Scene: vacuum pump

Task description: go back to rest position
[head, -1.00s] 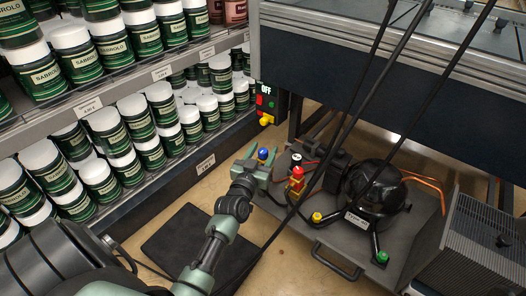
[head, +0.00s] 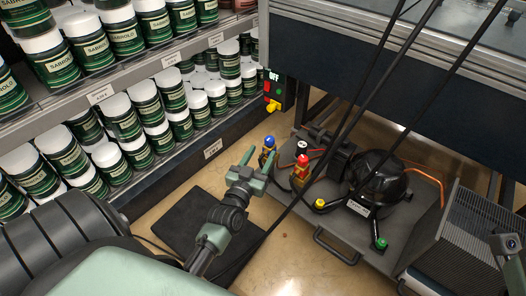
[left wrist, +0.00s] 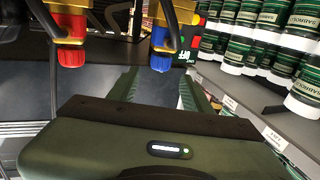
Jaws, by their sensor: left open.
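My left gripper (head: 256,165) is open and empty in the middle of the head view, its two green fingers pointing away from me. The black vacuum pump (head: 375,180) sits on a grey tray (head: 322,217), with valves with a red knob (head: 303,161), a yellow knob (head: 320,203) and a green knob (head: 381,243). In the left wrist view, the blue knob (left wrist: 161,62) and red knob (left wrist: 71,57) are beyond the open fingers. My right gripper is not clearly in view.
Shelves of green jars (head: 120,115) stand on the left. A switch box marked OFF (head: 273,92) is on the frame's corner. A dark mat (head: 185,225) lies on the floor. A finned grey unit (head: 475,240) is at right. Black cables cross in front of the pump.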

